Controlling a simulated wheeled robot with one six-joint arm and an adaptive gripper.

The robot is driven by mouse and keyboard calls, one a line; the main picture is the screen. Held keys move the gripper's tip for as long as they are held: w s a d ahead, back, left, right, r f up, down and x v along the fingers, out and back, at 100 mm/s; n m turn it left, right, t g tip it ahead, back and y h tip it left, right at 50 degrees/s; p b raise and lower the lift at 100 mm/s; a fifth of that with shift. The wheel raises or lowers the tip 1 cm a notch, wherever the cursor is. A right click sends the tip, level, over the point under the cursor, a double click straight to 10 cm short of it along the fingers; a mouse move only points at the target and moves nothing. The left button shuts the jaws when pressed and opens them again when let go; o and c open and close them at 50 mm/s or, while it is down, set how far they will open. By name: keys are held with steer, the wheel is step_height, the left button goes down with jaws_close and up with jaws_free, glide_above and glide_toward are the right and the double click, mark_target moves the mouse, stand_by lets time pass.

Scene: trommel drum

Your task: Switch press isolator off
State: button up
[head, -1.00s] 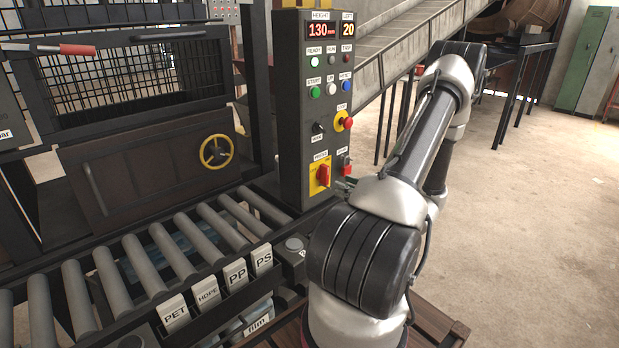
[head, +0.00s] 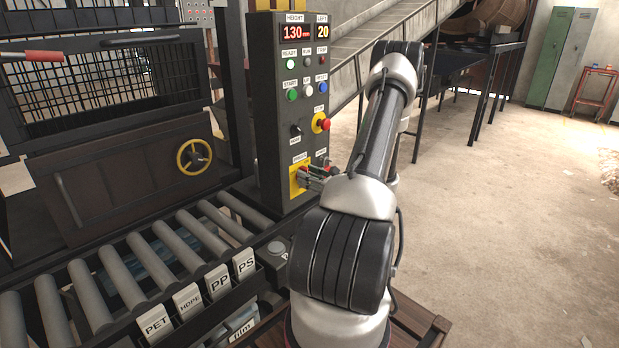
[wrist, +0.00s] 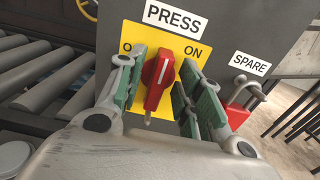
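The press isolator's red rotary handle (wrist: 160,80) is mounted on a yellow plate (wrist: 196,49) under a PRESS label. The plate has O at left and ON at right. The handle stands roughly upright, its lower end leaning slightly left. My gripper (wrist: 162,66) is open, with green-padded fingers on either side of the handle. Gaps show between the pads and the handle, with no clear contact. In the head view my gripper (head: 315,178) is at the panel front and partly covers the yellow plate (head: 294,182).
A SPARE switch with a red padlock (wrist: 238,114) hangs close to the right finger. Above on the control panel (head: 268,120) are a red stop button (head: 324,124), a black selector (head: 296,131) and several push buttons. A roller conveyor (head: 150,262) lies left; open floor is at right.

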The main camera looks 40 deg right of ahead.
jaws_close()
steer(key=shift+n, duration=0.3)
steer(key=n, duration=0.3)
steer(key=shift+a, duration=0.15)
steer(key=n, duration=0.9)
steer(key=f+n, duration=0.1)
steer(key=n, duration=0.4)
steer(key=shift+s+a, duration=0.1)
steer(key=shift+a, duration=0.3)
steer(key=shift+f+n, duration=0.1)
steer(key=shift+n, duration=0.2)
